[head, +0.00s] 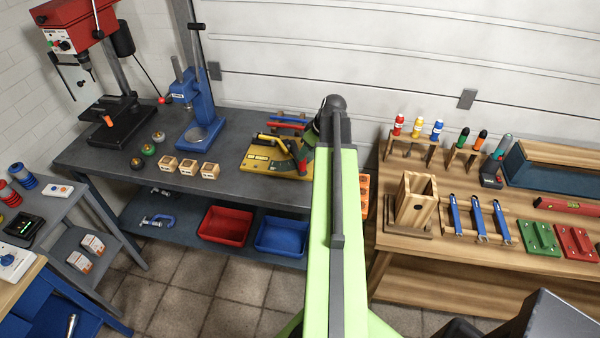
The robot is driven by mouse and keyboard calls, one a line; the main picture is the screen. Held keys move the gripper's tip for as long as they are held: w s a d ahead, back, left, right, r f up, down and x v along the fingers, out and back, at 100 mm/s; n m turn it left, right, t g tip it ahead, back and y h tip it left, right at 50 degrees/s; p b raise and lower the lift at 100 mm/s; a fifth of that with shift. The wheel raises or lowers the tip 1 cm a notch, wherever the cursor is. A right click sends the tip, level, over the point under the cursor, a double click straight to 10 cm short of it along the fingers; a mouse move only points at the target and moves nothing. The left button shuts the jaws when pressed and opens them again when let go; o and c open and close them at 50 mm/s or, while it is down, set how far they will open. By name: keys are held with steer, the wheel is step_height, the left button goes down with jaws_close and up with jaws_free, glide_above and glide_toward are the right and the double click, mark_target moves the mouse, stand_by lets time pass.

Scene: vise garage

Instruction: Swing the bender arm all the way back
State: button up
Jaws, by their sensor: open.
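The bender (266,158) has a yellow base plate and stands near the right end of the grey workbench in the head view. A red and dark part that looks like its arm (297,152) stands at the plate's right side. My own green arm covers the space just right of it, so the bender arm's full angle is unclear. A small dark part of my gripper (313,132) shows at the left edge of my arm, close to the bender. Its fingertips are hidden, and I cannot tell whether it touches the bender arm. The gripper is open.
Several wooden blocks (189,167) and a blue press (196,105) stand left of the bender. Red and blue bars (288,122) lie behind it. A red bin (225,226) and a blue bin (282,236) are on the shelf below. A wooden bench (470,265) stands to the right.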

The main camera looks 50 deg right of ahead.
steer(key=b+x, duration=0.6)
steer(key=x, duration=0.2)
steer(key=shift+f, duration=0.2)
steer(key=shift+r, duration=0.1)
jaws_close()
stand_by(0.8)
